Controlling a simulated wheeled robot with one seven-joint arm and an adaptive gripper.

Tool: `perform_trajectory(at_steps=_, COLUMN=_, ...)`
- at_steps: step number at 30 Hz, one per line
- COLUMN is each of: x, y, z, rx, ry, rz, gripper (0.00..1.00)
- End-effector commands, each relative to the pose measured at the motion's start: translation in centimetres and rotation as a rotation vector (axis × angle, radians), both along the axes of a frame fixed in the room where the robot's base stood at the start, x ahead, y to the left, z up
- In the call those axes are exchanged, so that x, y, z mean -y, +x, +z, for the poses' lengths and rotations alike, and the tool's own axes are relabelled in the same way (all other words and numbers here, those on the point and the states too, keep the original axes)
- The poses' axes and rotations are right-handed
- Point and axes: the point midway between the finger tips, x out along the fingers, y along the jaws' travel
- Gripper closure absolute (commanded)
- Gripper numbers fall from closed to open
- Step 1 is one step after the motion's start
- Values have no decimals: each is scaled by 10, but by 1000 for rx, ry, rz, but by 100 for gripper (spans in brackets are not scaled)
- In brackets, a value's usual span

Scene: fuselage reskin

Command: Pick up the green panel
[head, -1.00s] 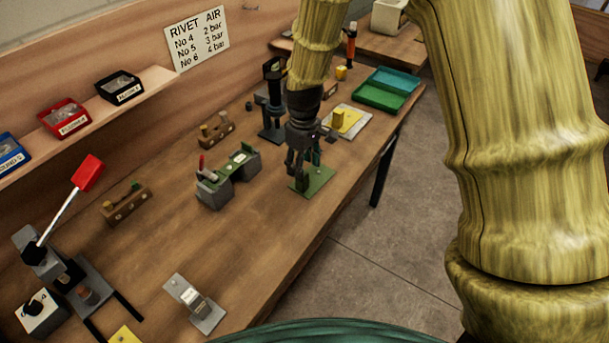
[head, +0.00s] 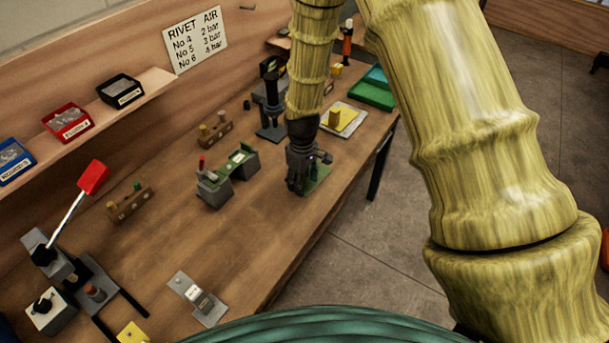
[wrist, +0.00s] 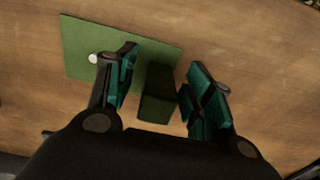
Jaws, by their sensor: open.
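The green panel (wrist: 85,40) lies flat on the wooden bench, with a darker green upright block (wrist: 158,95) on it and a small pale round spot at its left. In the head view part of the panel (head: 320,173) shows beside my gripper (head: 300,183), which hides the rest. In the wrist view my gripper (wrist: 160,90) is open, with one finger on each side of the block. The block stands between the fingers with a gap visible at the left; on the right the finger is very near, and I cannot tell if it touches.
A grey fixture with a green top (head: 228,178) stands left of my gripper. A dark press (head: 270,105) and a grey plate with a yellow piece (head: 343,119) stand behind it. Green tray (head: 372,93) is at the far end.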

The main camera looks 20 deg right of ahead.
Motion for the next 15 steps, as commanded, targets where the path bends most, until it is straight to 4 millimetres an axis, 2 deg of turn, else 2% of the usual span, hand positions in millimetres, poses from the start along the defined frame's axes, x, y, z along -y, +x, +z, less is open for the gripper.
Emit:
perform_trajectory(at_steps=6, x=0, y=0, z=-12, rx=0, ry=0, rz=0, gripper=48)
perform_trajectory(at_steps=15, x=0, y=0, z=-14, rx=0, ry=0, rz=-1, gripper=50)
